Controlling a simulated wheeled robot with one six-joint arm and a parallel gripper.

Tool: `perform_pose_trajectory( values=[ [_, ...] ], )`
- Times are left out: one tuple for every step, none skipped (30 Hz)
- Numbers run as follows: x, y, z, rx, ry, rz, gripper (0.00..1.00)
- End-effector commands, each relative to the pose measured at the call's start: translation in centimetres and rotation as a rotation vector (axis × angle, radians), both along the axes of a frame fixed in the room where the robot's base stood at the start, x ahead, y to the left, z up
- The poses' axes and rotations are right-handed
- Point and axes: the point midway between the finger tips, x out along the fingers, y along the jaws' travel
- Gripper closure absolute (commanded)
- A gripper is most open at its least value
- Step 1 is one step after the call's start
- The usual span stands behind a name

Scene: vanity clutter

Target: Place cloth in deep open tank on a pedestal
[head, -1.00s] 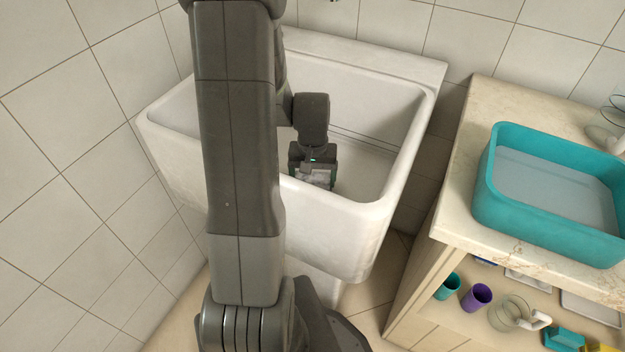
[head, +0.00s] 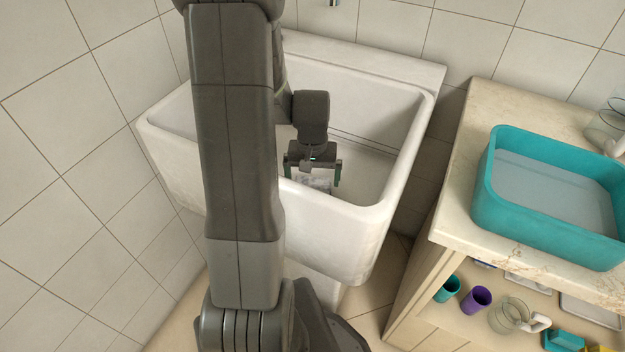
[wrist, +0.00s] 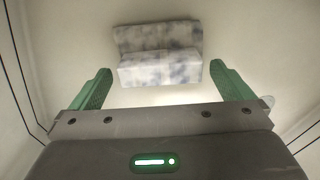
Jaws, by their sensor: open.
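The deep open tank is a white basin (head: 375,225) on a pedestal against the tiled wall. My gripper (head: 313,178) is inside it, below the rim, with its fingers spread. In the wrist view my gripper (wrist: 160,88) has its two green fingers wide apart and nothing between their pads. The cloth (wrist: 160,55), folded and mottled grey-white, lies on the tank's pale floor just beyond the fingertips, apart from them. In the head view only a little of the cloth (head: 318,183) shows below the gripper; the front wall hides the rest.
A counter (head: 455,205) stands to the right with a teal tub (head: 540,232) on it. A shelf below holds a teal cup (head: 447,289), a purple cup (head: 477,299) and a glass jug (head: 510,315). The tank walls surround my gripper closely at the front.

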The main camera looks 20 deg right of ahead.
Motion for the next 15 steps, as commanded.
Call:
perform_pose_trajectory(
  values=[
    [0.1,0.0,1.4,-0.003,-0.005,0.000,0.00],
    [0.1,-0.1,2.2,-0.003,-0.005,0.000,0.00],
    [0.1,-0.1,3.1,-0.003,-0.006,0.000,0.00],
    [0.1,0.0,3.8,-0.002,-0.004,0.000,0.00],
    [0.1,0.0,4.5,-0.003,-0.006,0.000,0.00],
    [0.1,0.0,5.3,-0.002,-0.004,0.000,0.00],
    [0.1,0.0,5.9,-0.003,-0.005,0.000,0.00],
    [0.1,0.0,6.5,-0.002,-0.004,0.000,0.00],
    [0.1,0.0,7.2,-0.002,-0.004,0.000,0.00],
    [0.0,0.0,7.7,-0.002,-0.004,0.000,0.00],
    [0.0,0.0,8.1,-0.002,-0.004,0.000,0.00],
    [0.0,0.0,8.6,-0.001,-0.003,0.000,0.00],
    [0.0,0.0,9.0,-0.001,-0.002,0.000,0.00],
    [0.0,0.0,9.2,-0.001,-0.003,0.000,0.00],
    [0.0,0.0,9.6,-0.001,-0.003,0.000,0.00]
  ],
)
